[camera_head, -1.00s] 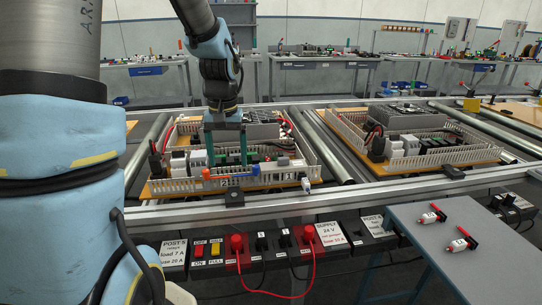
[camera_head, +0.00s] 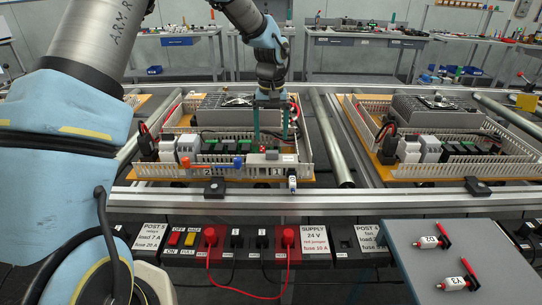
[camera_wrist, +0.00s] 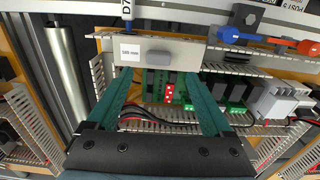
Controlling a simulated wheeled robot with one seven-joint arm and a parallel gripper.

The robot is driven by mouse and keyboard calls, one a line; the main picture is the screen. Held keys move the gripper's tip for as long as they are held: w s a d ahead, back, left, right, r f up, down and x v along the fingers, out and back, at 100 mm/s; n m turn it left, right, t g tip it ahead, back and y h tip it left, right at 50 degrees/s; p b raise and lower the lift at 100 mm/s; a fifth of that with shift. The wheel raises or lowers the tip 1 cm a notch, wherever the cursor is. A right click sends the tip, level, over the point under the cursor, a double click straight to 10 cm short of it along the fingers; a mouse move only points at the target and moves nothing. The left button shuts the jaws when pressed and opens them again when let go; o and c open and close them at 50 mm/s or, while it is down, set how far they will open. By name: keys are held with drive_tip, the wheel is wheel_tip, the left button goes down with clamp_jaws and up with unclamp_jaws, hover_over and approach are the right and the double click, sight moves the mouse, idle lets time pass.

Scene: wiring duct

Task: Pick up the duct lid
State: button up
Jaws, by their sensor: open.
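The duct lid (camera_head: 262,162) is a short light grey strip with a darker grey knob, lying along the front slotted duct of the left panel. In the wrist view the lid (camera_wrist: 190,56) shows near the top centre, with a small white label at its left end. My gripper (camera_head: 271,143) is above and just behind the lid. In the wrist view my gripper (camera_wrist: 157,80) has its two teal fingers spread apart with nothing between them. The fingertips are near the lid's edge; I cannot tell whether they touch it.
A blue and orange tool (camera_wrist: 240,38) lies beside the lid. Relays, green terminal blocks and wires fill the panel (camera_head: 222,145). A second panel (camera_head: 440,135) stands to the right. A grey table (camera_head: 440,235) with two tagged red-tipped items is at front right.

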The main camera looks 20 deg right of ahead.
sight(272, 151)
drive_tip(key=shift+s+f+p, duration=0.2)
drive_tip(key=shift+f+p, duration=0.9)
drive_tip(key=shift+f, duration=1.95)
drive_tip(key=shift+c, duration=0.2)
drive_tip(key=c, duration=1.3)
wheel_tip(272, 151, up, 10)
drive_tip(key=b, duration=0.2)
drive_tip(key=shift+b, duration=0.3)
drive_tip(key=shift+r, duration=0.1)
